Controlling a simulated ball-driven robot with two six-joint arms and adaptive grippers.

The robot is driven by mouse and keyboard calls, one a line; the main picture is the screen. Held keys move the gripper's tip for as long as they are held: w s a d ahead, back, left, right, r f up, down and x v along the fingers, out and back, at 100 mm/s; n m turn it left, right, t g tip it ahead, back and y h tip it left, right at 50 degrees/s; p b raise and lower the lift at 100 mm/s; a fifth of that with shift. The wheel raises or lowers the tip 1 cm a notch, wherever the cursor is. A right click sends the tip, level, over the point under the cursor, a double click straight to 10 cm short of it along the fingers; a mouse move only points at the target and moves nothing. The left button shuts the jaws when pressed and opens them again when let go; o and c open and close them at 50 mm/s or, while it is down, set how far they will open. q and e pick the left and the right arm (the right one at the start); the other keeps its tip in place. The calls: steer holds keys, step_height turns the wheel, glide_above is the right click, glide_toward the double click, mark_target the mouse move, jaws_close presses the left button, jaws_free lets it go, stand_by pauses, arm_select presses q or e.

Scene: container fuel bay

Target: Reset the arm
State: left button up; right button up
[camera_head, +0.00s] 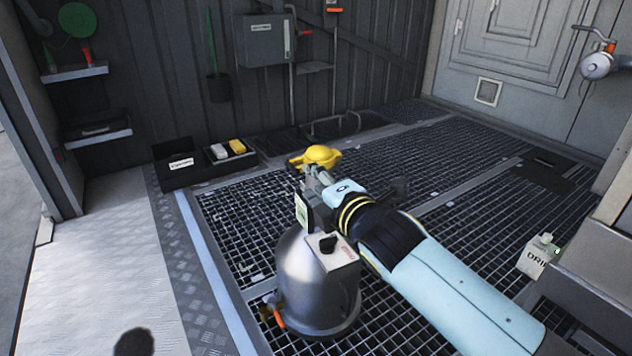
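My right arm reaches in from the lower right, and its gripper (314,173) is near the middle of the view, above the floor grating. A yellow rounded object (321,155) shows right at the fingertips, on their far side. The fingers are small and partly overlap it, so I cannot tell whether they hold it or are only in front of it. My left arm and gripper are not in view.
A metal drum-shaped vessel (305,290) with an orange-tipped valve stands below my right forearm. A black bin (178,168) and a tray (226,168) sit by the back wall. A white container (537,258) stands right. Grating (262,208) between is mostly clear.

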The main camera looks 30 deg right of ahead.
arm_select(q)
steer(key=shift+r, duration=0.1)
